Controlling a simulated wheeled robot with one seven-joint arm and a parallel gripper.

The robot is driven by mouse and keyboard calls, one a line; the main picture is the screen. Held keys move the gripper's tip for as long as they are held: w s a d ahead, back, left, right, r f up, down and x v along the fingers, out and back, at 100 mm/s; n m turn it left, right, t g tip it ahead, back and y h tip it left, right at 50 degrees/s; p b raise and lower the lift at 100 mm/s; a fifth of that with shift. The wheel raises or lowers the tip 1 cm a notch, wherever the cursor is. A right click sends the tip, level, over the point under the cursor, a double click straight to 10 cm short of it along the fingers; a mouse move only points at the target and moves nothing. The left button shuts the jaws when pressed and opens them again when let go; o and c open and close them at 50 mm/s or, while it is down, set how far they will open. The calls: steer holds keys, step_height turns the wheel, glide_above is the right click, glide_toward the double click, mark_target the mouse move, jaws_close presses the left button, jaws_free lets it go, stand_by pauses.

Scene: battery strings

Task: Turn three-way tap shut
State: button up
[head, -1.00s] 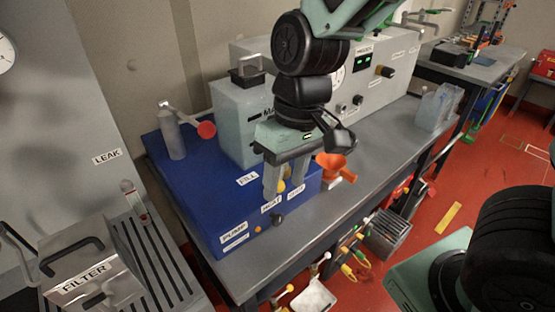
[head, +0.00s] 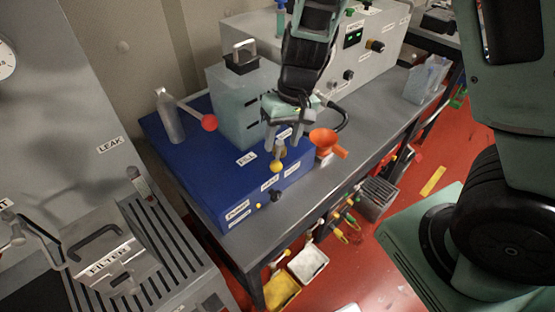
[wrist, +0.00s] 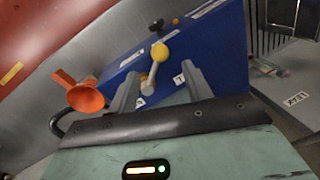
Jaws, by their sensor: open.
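The tap's body is partly hidden behind the fingers in the head view.
An orange funnel (head: 325,140) stands just right of the gripper. A dark knob (head: 276,196) sits low on the box front. The grey bench (head: 300,205) is clear in front.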

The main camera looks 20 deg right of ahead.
mark_target(277, 162)
steer(key=f, duration=0.3)
steer(key=a+f, duration=0.1)
steer(key=f, duration=0.3)
steer(key=shift+a+f, duration=0.1)
steer(key=shift+a, duration=0.1)
jaws_close()
